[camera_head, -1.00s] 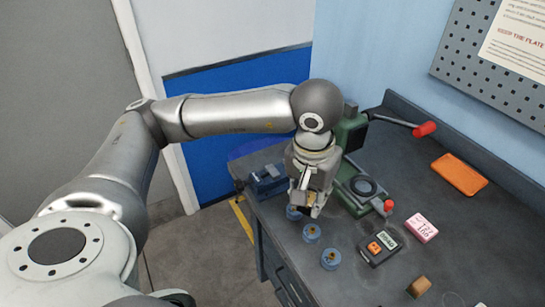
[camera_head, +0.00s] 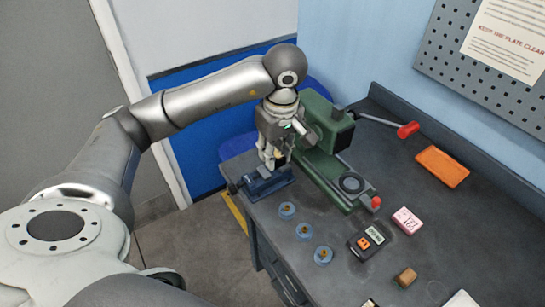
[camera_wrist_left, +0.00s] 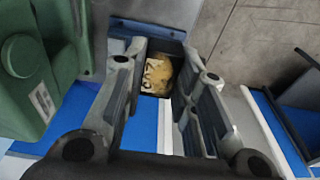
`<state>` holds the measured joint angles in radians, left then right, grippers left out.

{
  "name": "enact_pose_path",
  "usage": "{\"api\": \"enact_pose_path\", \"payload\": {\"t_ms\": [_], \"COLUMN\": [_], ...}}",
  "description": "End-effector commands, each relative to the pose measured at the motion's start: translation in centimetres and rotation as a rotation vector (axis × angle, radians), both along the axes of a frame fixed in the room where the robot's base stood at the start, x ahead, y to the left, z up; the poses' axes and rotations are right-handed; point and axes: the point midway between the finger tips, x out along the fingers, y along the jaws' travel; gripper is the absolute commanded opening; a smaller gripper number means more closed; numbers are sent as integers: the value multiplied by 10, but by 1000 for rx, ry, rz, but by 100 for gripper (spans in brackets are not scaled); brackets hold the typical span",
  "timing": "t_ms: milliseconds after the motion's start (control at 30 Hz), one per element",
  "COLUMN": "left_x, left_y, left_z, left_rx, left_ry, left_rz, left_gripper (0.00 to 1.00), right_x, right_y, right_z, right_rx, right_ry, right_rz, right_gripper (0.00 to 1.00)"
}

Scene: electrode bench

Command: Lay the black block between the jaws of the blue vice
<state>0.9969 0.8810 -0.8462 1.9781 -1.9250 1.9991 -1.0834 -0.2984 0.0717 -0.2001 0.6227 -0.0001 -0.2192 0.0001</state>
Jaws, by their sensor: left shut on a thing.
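The blue vice (camera_head: 268,186) stands at the left corner of the bench in the head view. My left gripper (camera_head: 274,161) points down directly over it. The gripper is shut on the black block, which is mostly hidden by the fingers in the head view. In the left wrist view, the block (camera_wrist_left: 158,76) shows a tan, labelled face with dark edges between the fingers (camera_wrist_left: 160,88). The vice jaws are largely covered by the gripper, and I cannot tell whether the block touches them. My right gripper is not in view.
A green press (camera_head: 322,140) stands close to the right of the gripper, with a red-tipped lever. Several blue round holders (camera_head: 304,230) stand in front of the vice. A meter (camera_head: 366,241), a pink block (camera_head: 406,220) and an orange case (camera_head: 442,167) lie farther right.

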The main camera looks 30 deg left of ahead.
Motion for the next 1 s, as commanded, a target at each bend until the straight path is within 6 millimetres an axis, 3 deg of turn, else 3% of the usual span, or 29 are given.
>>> {"api": "enact_pose_path", "payload": {"t_ms": [133, 400, 600, 800, 1000], "left_x": [28, 56, 63, 63, 64], "left_y": [23, 43, 49, 49, 49], "left_z": [-14, -58, -71, -95, -103], "left_rx": [1, -1, -1, 0, 0], "left_ry": [5, 0, 1, 2, -2], "left_rz": [4, -1, -2, -4, -4], "left_gripper": [0, 0, 0, 0, 0], "right_x": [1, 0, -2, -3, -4], "right_y": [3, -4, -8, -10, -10], "right_z": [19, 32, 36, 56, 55], "right_rx": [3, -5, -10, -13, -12], "right_ry": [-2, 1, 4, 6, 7], "right_rz": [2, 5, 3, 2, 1], "right_gripper": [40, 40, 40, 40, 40]}}
